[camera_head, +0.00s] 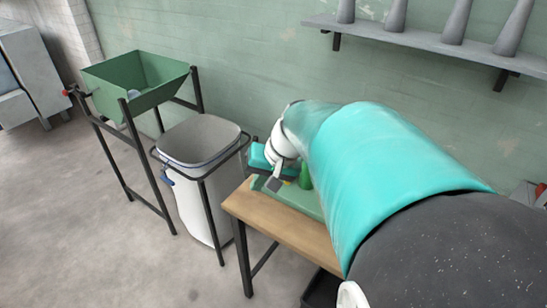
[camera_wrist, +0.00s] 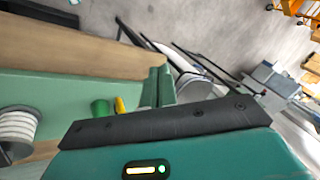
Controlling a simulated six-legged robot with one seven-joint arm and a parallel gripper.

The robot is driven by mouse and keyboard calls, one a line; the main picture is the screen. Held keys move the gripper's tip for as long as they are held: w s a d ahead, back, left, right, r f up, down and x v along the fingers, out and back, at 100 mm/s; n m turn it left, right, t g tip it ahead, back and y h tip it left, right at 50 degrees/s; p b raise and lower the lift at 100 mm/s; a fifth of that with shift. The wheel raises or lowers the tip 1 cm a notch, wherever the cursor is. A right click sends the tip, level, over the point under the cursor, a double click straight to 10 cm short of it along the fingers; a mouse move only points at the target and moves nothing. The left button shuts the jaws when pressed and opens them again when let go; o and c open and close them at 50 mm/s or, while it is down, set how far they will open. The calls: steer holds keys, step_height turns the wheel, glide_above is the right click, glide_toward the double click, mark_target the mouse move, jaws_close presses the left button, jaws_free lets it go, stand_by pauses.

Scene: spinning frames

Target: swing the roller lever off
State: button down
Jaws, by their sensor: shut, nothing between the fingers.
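A green machine base (camera_head: 300,202) lies on the wooden bench (camera_head: 262,222). It also fills the left of the wrist view (camera_wrist: 50,92). A short green cylinder (camera_wrist: 100,107) and a small yellow piece (camera_wrist: 120,105) stand side by side there; the cylinder also shows in the head view (camera_head: 305,178). I cannot tell which part is the roller lever. My gripper (camera_head: 273,178) is over the bench. My arm hides part of the bench.
A white ribbed spool (camera_wrist: 17,130) is at the wrist view's left edge. A white bin (camera_head: 200,145) in a black frame stands left of the bench, beside a green hopper (camera_head: 140,95) on legs. A wall shelf (camera_head: 425,40) holds grey cones. Open floor (camera_head: 85,220) lies at left.

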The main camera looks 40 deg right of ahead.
steer(key=d+f+m+t, duration=0.2)
steer(key=d+f+m, duration=0.1)
steer(key=d, duration=0.8)
steer(key=d+f+m+t, duration=0.2)
steer(key=d+f+m, duration=0.2)
steer(key=d, duration=0.7)
steer(key=shift+w+d+f+y, duration=0.3)
steer(key=x, duration=1)
steer(key=shift+w+r, duration=0.1)
